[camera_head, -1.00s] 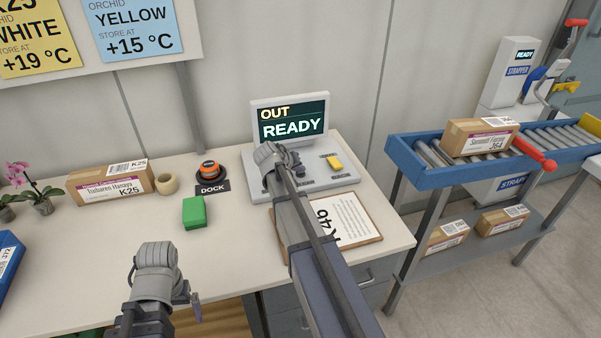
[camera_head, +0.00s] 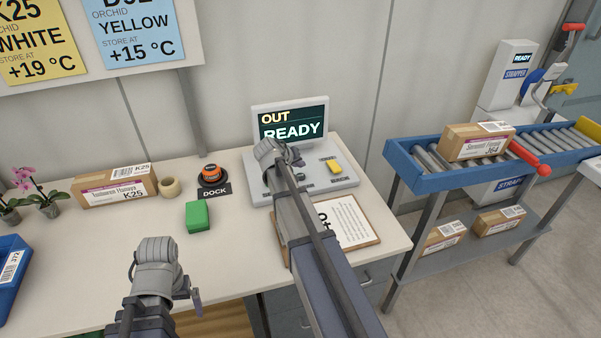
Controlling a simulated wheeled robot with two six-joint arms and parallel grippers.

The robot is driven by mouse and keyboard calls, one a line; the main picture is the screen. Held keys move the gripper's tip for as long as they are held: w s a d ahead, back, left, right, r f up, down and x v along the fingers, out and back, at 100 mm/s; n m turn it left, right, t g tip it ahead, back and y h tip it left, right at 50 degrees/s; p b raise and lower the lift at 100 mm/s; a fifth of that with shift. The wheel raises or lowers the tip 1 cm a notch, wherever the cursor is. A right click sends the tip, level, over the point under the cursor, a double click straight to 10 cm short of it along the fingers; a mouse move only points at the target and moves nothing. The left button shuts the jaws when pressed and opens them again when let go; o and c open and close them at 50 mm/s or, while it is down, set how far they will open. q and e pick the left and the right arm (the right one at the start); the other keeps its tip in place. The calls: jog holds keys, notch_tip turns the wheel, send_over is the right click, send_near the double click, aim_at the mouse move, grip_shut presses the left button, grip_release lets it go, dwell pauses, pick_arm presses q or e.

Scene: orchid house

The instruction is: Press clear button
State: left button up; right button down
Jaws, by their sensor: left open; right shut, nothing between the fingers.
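A grey console (camera_head: 347,182) stands on the table with a screen (camera_head: 293,121) reading "OUT READY". Its panel has a yellow key (camera_head: 334,167) at the right and small dark controls; their labels are too small to read. I cannot tell which control is the clear button. My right gripper (camera_head: 291,160) is shut and empty, over the console's panel just below the screen, hiding the panel's left and middle part. I cannot tell whether it touches the panel. My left gripper (camera_head: 190,290) is open and empty above the table's front edge, apart from the console.
A clipboard (camera_head: 352,222) lies in front of the console, partly under my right arm. A green block (camera_head: 197,216), an orange-topped dock button (camera_head: 211,175), a tape roll (camera_head: 170,187) and a K25 box (camera_head: 115,186) stand to the left. A roller conveyor (camera_head: 430,176) is at right.

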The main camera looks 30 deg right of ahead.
jog(key=shift+r+p, duration=1.15)
jog(key=shift+r, duration=0.4)
jog(key=shift+f, duration=0.1)
